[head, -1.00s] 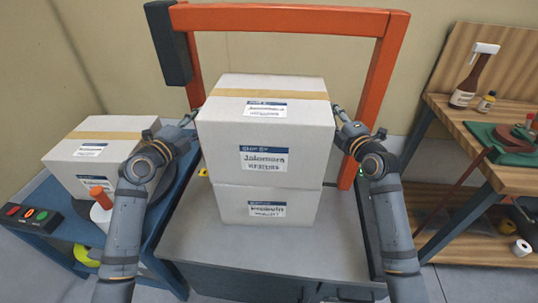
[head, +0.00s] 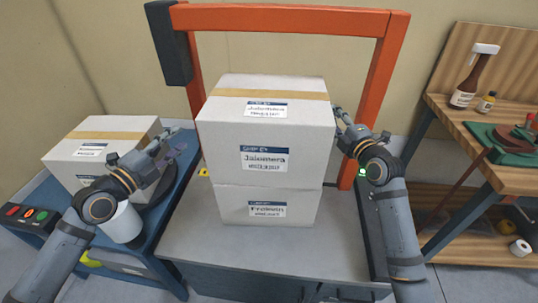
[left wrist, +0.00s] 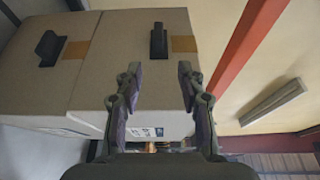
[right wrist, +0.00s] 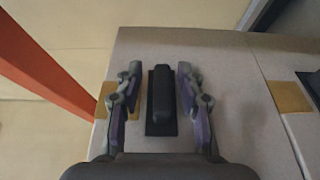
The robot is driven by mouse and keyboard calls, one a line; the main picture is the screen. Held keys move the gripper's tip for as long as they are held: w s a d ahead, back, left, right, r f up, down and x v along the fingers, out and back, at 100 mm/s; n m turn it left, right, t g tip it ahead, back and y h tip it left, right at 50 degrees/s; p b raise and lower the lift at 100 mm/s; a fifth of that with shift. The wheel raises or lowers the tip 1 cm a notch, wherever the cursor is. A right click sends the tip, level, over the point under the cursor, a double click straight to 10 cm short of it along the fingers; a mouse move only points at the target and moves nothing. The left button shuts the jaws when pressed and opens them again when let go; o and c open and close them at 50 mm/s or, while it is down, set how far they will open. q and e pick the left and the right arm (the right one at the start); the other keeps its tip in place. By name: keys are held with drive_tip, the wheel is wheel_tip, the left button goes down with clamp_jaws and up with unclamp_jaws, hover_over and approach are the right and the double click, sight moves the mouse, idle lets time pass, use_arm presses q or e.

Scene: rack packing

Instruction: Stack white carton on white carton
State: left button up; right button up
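The upper white carton (head: 265,150), with tan tape and a blue-and-white label, rests upright on the lower white carton (head: 230,207), roughly aligned with it. My left gripper (head: 168,142) is open and empty, clear of the stack on its left. In the left wrist view, black handles show on the upper carton (left wrist: 120,60) and lower carton (left wrist: 85,25). My right gripper (head: 345,118) is open close to the stack's right side. In the right wrist view, its fingers flank the upper carton's black handle (right wrist: 162,100) with gaps on both sides.
An orange frame (head: 290,20) stands behind the stack on the grey bench (head: 200,245). Another white carton (head: 75,160) is on the blue side table at left, near a button box (head: 28,215). A wooden shelf (head: 470,125) with bottles stands at right.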

drive_tip(key=v, duration=1)
drive_tip(key=shift+s, duration=0.4)
